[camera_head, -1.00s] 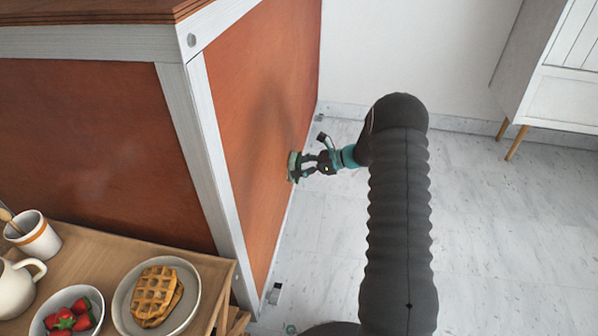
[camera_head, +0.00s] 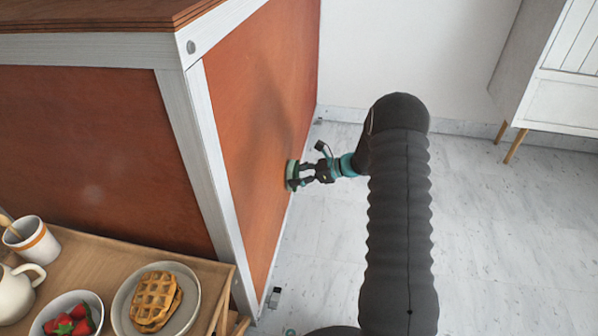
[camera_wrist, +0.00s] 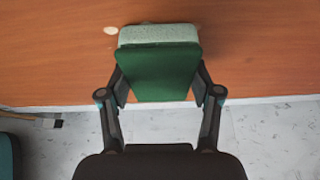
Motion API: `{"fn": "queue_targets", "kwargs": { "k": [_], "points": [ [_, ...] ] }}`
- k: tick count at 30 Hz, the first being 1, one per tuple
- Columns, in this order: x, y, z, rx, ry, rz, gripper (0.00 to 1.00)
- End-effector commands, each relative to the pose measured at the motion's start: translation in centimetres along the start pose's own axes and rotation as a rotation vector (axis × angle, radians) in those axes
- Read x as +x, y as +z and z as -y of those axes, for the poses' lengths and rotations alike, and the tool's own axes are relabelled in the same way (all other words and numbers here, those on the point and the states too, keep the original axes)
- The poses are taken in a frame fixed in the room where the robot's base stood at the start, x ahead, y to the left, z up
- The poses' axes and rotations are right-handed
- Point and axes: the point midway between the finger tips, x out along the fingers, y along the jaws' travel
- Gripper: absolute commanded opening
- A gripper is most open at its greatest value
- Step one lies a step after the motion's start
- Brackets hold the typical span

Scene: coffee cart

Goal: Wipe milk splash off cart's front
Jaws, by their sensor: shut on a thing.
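The cart's front panel (camera_head: 268,85) is orange-brown with a pale frame. My gripper (camera_head: 303,176) is shut on a sponge (camera_head: 291,175) low against this panel. In the wrist view, the sponge has a dark green face (camera_wrist: 155,75) and a pale green part (camera_wrist: 158,34) against or very near the panel; exact contact is hidden. A small cream milk spot (camera_wrist: 110,29) shows on the panel just left of the sponge's upper edge. Any milk behind the sponge is hidden.
A wooden side table (camera_head: 90,262) at lower left holds a plate of waffles (camera_head: 155,300), a bowl of strawberries (camera_head: 73,317), a mug (camera_head: 36,243) and a white jug (camera_head: 15,288). A white cabinet (camera_head: 560,95) stands at upper right.

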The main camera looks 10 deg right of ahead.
Motion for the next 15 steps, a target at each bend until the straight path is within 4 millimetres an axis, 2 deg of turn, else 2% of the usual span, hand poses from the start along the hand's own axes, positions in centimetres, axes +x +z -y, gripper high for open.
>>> {"fn": "queue_targets", "kwargs": {
  "k": [5,15],
  "points": [
    [0.3,0.1,-0.7,-0.002,0.008,0.001,0.31],
    [0.4,0.0,-3.3,-0.001,0.011,0.001,0.31]
  ]
}}
